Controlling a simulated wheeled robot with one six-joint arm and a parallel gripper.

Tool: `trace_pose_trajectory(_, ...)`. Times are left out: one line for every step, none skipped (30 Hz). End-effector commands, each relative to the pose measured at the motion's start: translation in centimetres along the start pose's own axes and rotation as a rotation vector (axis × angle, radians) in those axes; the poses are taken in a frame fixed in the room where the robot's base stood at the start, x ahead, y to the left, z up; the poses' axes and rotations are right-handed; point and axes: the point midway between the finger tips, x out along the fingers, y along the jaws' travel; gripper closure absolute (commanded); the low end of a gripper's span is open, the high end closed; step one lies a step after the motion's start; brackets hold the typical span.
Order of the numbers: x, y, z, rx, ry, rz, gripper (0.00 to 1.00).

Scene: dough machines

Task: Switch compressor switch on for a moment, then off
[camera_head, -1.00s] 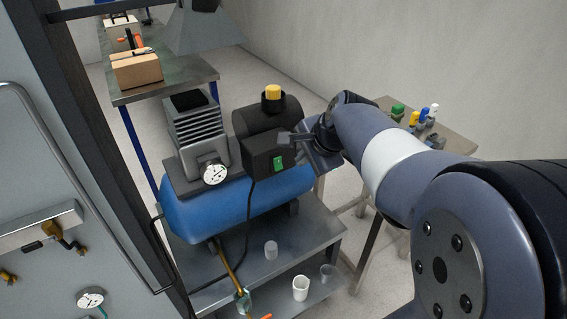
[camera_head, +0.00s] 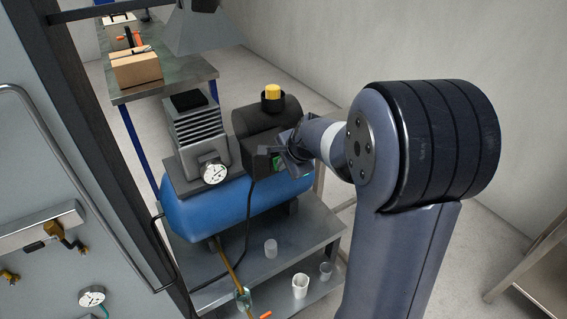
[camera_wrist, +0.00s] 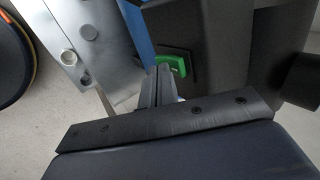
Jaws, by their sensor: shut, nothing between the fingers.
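The compressor switch is green and sits on the black box of the blue compressor (camera_head: 232,207). In the head view its green part (camera_head: 279,161) is partly hidden by my gripper (camera_head: 268,150). The switch (camera_wrist: 175,63) shows more clearly in the wrist view, where its green part looks tilted in its dark frame. My gripper (camera_wrist: 160,74) is shut and empty. Its fingertips are right at the switch, at its lower left edge in the wrist view. I cannot tell whether they touch it.
A pressure gauge (camera_head: 214,171) faces out on the compressor. A yellow cap (camera_head: 272,92) tops the black motor. A metal table (camera_head: 300,236) bears the compressor, with small cups (camera_head: 300,287) on the lower shelf. A grey cabinet (camera_head: 60,120) stands close at the left.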

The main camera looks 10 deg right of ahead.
Motion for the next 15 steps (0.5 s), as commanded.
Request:
trace_pose_trajectory(0.00,-0.01,0.00,0.000,0.000,0.000,1.00)
trace_pose_trajectory(0.00,0.00,0.00,0.000,0.000,0.000,1.00)
trace_pose_trajectory(0.00,0.00,0.00,0.000,0.000,0.000,1.00)
trace_pose_trajectory(-0.01,0.00,0.01,0.000,0.000,0.000,1.00)
trace_pose_trajectory(-0.01,0.00,0.00,0.000,0.000,0.000,1.00)
trace_pose_trajectory(0.00,0.01,0.00,0.000,0.000,-0.001,1.00)
trace_pose_trajectory(0.04,0.03,0.00,0.000,0.000,-0.002,1.00)
trace_pose_trajectory(0.10,0.06,0.00,0.000,0.000,-0.004,1.00)
trace_pose_trajectory(0.21,0.11,-0.01,0.000,0.000,-0.008,1.00)
trace_pose_trajectory(0.31,0.15,-0.01,-0.001,0.000,-0.013,1.00)
trace_pose_trajectory(0.43,0.19,-0.01,0.000,0.000,-0.019,1.00)
trace_pose_trajectory(0.59,0.24,-0.01,0.000,0.000,-0.029,1.00)
trace_pose_trajectory(0.72,0.27,-0.01,0.000,0.001,-0.037,1.00)
trace_pose_trajectory(0.85,0.31,-0.02,0.000,0.001,-0.045,1.00)
trace_pose_trajectory(0.98,0.32,-0.02,0.001,0.000,-0.057,1.00)
